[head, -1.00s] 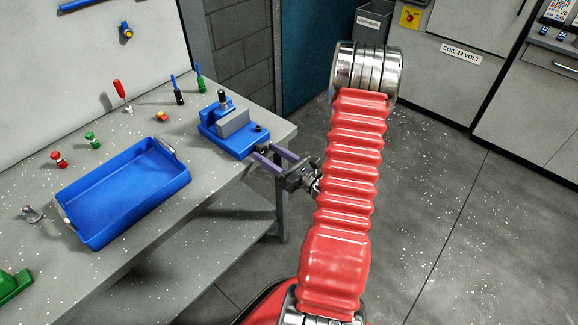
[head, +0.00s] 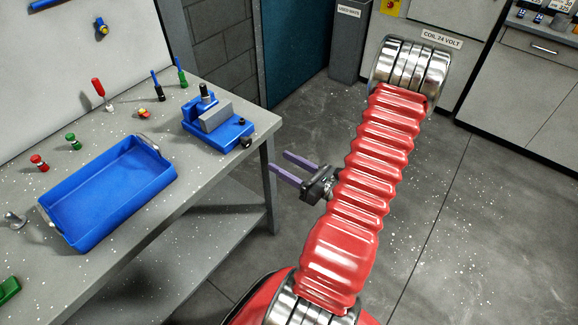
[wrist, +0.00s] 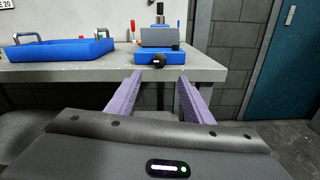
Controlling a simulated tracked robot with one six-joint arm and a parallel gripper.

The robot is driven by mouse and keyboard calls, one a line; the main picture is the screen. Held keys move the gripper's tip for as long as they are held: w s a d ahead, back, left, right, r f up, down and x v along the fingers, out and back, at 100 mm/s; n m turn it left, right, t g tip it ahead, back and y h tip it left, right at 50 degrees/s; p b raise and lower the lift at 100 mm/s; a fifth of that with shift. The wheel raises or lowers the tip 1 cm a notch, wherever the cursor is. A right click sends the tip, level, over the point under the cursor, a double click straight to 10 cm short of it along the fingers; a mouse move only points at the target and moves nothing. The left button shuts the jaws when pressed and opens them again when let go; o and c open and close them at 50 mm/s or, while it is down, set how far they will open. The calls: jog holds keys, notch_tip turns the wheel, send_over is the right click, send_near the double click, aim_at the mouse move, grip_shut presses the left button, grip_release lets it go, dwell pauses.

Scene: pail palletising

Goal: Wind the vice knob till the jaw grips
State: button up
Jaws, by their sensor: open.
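A blue vice (head: 218,126) with a grey jaw block (head: 215,117) stands near the right end of the workbench. Its dark knob (head: 246,143) is on the side facing the bench edge. In the wrist view the vice (wrist: 152,54) is ahead, and the knob (wrist: 158,60) shows in front of it. My gripper (head: 285,161) is open and empty, off the bench's right end and apart from the vice. In the wrist view its two purple fingers (wrist: 160,80) point toward the bench edge, below the knob. The gap between the jaw faces is hard to make out.
A blue tray (head: 70,240) lies on the workbench (head: 150,215) left of the vice. Screwdrivers, such as a red one (head: 98,88), and small red and green items stand behind it. Grey cabinets (head: 520,80) line the back right. The floor right of the bench is clear.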

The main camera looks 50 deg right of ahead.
jog(key=shift+s, duration=0.75)
jog(key=w+a+r+n+g+y, duration=0.1)
jog(key=a+r+n+g+y, duration=0.25)
jog(key=a+n, duration=0.45)
jog(key=w+a+r+n+g+y, duration=0.1)
jog(key=a+r+n+g+y, duration=0.3)
jog(key=a, duration=0.6)
jog(key=w+a+r+n+g+y, duration=0.1)
jog(key=a+r+n+g+y, duration=0.15)
jog(key=a+n+g, duration=0.4)
jog(key=s+a+r+n+g+h, duration=0.25)
jog(key=s+a+n+h, duration=0.35)
jog(key=n, duration=0.4)
notch_tip(320, 180, up, 9)
jog(key=w+a+n+t+h, duration=0.1)
jog(key=n+t+h, duration=0.3)
jog(key=n, duration=0.5)
jog(key=shift+a+h, duration=0.3)
